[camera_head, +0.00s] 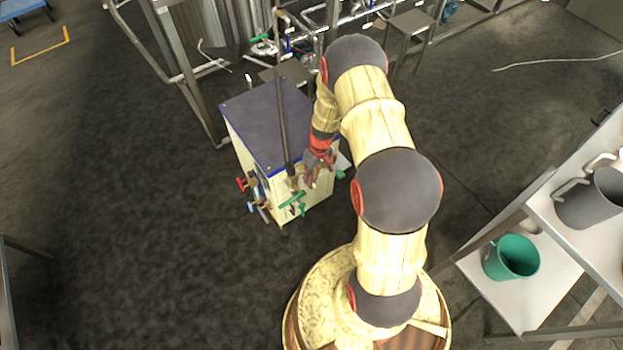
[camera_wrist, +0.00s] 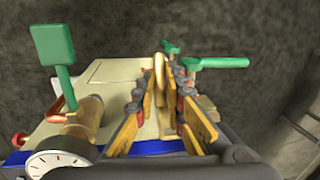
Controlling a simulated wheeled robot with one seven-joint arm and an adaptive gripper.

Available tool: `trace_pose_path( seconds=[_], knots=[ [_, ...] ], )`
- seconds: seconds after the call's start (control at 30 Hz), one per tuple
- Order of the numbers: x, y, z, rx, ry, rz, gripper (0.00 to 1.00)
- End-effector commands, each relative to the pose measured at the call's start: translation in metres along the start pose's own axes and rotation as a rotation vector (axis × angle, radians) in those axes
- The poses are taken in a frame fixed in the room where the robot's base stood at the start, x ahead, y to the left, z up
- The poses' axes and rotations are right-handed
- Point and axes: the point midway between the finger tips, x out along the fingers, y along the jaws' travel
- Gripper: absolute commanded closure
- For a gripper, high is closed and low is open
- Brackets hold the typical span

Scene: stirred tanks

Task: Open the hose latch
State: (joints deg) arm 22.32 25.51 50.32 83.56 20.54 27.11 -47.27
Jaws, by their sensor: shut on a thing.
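My gripper (camera_wrist: 165,88) is at the front of a cream cabinet with a blue top (camera_head: 262,120). In the wrist view its two fingers stand on either side of a narrow brass-coloured piece (camera_wrist: 159,72) and are shut on it. This piece looks like the hose latch. In the head view my gripper (camera_head: 316,174) is at the cabinet's upper front edge, and the held piece is too small to make out. A dark upright hose or pipe (camera_head: 284,130) runs just left of my gripper. I cannot tell how far the latch is turned.
Green valve handles (camera_wrist: 54,50) (camera_wrist: 215,63) flank my gripper. A round gauge (camera_wrist: 60,163) is close at lower left in the wrist view. A red handle (camera_head: 242,184) juts from the cabinet. A steel tank stands behind; a shelf with a green bucket (camera_head: 510,257) is at right. The left floor is clear.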

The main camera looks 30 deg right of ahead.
Motion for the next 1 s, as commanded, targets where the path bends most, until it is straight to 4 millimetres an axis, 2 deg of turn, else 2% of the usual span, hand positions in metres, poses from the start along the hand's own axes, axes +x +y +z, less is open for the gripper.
trace_pose_path(
  seconds=[0.63,1.0],
  knots=[
    [-0.0014,-0.0003,-0.0004,-0.001,-0.009,-0.002,1.0],
    [-0.0093,-0.0027,-0.0027,0.028,-0.177,-0.017,1.0]
  ],
)
